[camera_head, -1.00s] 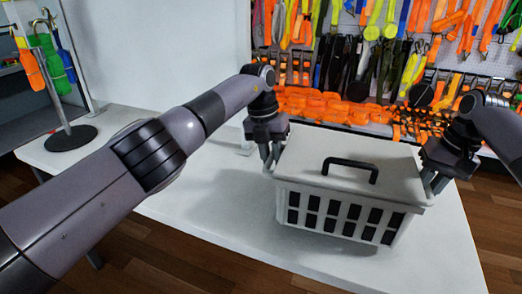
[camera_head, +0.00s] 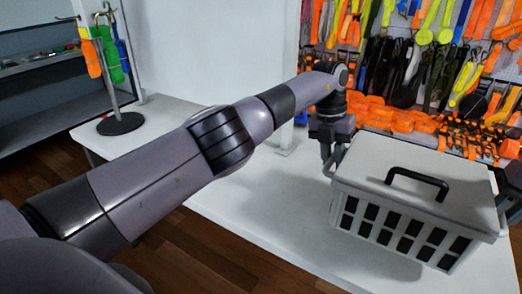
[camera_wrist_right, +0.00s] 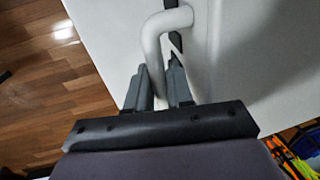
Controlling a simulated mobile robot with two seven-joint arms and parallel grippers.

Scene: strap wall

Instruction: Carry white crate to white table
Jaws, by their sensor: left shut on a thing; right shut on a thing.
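The white crate (camera_head: 345,190) has slotted sides, a flat lid and a black top handle (camera_head: 417,184). It is level, over the white table (camera_head: 250,205) at the right of the head view; I cannot tell whether its bottom touches the top. My left gripper (camera_head: 328,158) is shut on the crate at its left end. My right gripper (camera_wrist_right: 160,85) is shut on the white side handle (camera_wrist_right: 152,40) in the right wrist view. In the head view it is mostly cut off at the right edge.
A stand (camera_head: 120,123) with coloured straps is on the table's far left end. Behind the table is a pegboard wall with many orange, yellow and black straps (camera_head: 390,118). The table top left of the crate is clear. Wooden floor (camera_head: 190,255) shows in front.

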